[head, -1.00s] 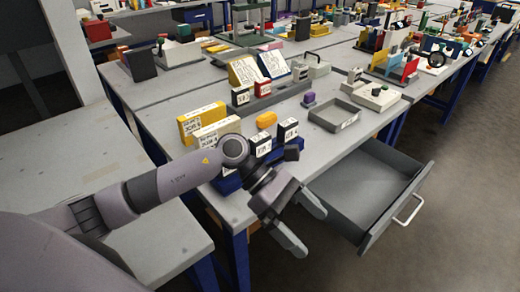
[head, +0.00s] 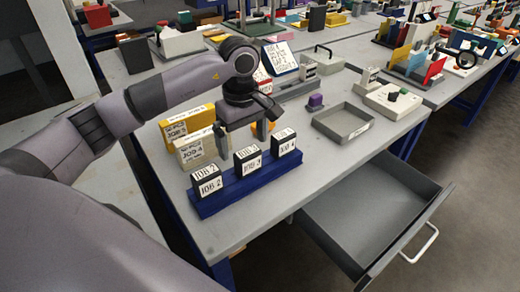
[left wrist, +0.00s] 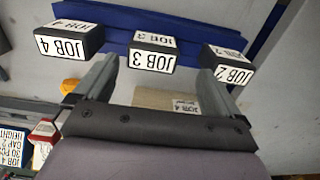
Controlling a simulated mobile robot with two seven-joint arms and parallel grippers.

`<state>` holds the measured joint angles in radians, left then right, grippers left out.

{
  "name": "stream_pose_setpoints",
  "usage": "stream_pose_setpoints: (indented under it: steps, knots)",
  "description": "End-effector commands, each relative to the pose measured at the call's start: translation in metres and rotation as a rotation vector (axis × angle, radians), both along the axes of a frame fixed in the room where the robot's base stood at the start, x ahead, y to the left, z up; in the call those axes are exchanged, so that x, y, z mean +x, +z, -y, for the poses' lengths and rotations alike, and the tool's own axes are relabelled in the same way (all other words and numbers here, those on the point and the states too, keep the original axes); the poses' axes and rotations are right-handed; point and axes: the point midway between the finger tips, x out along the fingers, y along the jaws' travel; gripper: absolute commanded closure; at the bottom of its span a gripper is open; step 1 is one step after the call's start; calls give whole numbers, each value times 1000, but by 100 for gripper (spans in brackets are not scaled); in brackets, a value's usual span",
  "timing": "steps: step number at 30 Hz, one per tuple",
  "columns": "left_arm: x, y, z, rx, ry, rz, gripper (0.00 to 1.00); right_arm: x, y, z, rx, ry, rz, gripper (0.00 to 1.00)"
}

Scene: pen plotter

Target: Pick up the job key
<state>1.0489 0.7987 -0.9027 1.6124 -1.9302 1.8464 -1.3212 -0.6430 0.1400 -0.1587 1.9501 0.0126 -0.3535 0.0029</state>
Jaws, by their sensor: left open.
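Three black blocks with white labels stand in a blue rack (head: 235,190) near the table's front left: JOB 2 (head: 207,182), JOB 3 (head: 248,161) and JOB 4 (head: 285,144). I cannot tell which is the job key. My left gripper (head: 243,140) is open and empty, pointing down just behind the rack. In the left wrist view, JOB 3 (left wrist: 152,52) shows between the fingers (left wrist: 155,75), beyond their tips. JOB 4 (left wrist: 68,42) and JOB 2 (left wrist: 227,65) lie to either side. My right gripper is not in view.
A yellow box (head: 187,123) and a cream JOB 4 box (head: 196,150) stand left of my gripper. An orange object (head: 262,131) is partly hidden behind it. A grey tray (head: 342,124) lies to the right. An open drawer (head: 370,212) juts out in front.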

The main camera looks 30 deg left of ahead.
Motion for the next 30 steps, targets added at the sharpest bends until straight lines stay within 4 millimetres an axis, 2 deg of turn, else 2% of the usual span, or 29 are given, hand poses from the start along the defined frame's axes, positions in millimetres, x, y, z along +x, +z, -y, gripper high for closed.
stream_pose_setpoints:
  steps: [4,8,18,22,28,30]
  knots:
    - [0,-5,0,-1,0,-3,2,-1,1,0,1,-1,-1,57]
    - [0,-18,1,-2,0,-4,2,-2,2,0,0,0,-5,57]
    - [3,-65,5,-3,1,-3,2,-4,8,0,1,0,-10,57]
    - [4,-72,5,-2,0,0,2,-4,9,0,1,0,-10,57]
    - [4,-72,5,-2,0,0,2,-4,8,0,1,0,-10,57]
    - [4,-72,5,-2,0,0,25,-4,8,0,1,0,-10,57]
